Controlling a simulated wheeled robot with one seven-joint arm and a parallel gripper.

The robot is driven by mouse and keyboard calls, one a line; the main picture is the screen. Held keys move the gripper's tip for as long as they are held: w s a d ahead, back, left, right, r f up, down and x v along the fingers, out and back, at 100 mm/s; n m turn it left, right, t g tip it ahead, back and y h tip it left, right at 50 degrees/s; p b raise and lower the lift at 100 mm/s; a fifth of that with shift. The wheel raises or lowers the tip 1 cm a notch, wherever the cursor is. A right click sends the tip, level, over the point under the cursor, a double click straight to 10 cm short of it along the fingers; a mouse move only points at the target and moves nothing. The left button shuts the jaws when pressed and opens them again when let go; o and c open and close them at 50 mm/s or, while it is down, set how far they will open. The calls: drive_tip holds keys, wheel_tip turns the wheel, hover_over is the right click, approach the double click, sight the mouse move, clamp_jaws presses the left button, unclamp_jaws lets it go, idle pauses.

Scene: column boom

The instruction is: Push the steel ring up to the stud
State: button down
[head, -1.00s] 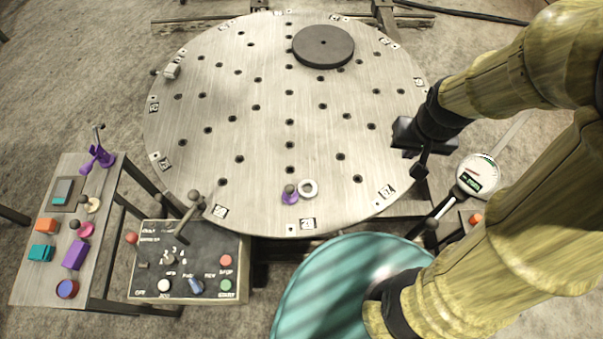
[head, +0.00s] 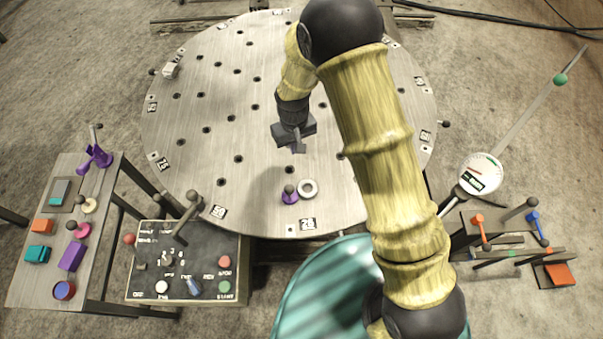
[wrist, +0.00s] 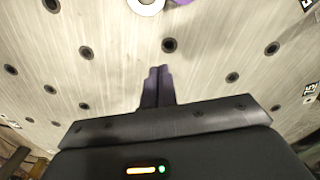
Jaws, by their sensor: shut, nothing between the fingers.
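The steel ring (head: 307,188) lies flat on the round drilled table (head: 225,130) near its front edge. It also shows at the top of the wrist view (wrist: 146,5). The stud, a purple piece with a dark knob (head: 290,194), stands just left of the ring in the head view; I cannot tell whether they touch. A purple edge of it (wrist: 182,2) shows at the top of the wrist view. My gripper (head: 299,148) is shut and empty over the table, behind the ring and stud and apart from both.
A control box (head: 185,265) with knobs and buttons stands at the front left, beside a side table (head: 40,275) with coloured parts. A dial gauge (head: 481,174) and a tool rack (head: 510,250) stand at the right. The table left of my gripper is mostly clear.

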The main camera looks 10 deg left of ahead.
sight(304, 181)
wheel_tip(304, 181, down, 10)
drive_tip(key=b, duration=0.7)
drive_tip(key=shift+d+b, duration=0.1)
drive_tip(key=shift+b, duration=0.3)
drive_tip(key=shift+s+d, duration=0.65)
drive_tip(key=shift+s, duration=0.15)
drive_tip(key=shift+s+d, duration=0.6)
drive_tip(key=shift+s, duration=0.2)
drive_tip(key=shift+s+d, duration=0.6)
drive_tip(key=shift+s, duration=0.25)
drive_tip(key=shift+r, duration=0.1)
wheel_tip(304, 181, up, 17)
drive_tip(key=shift+r, duration=0.15)
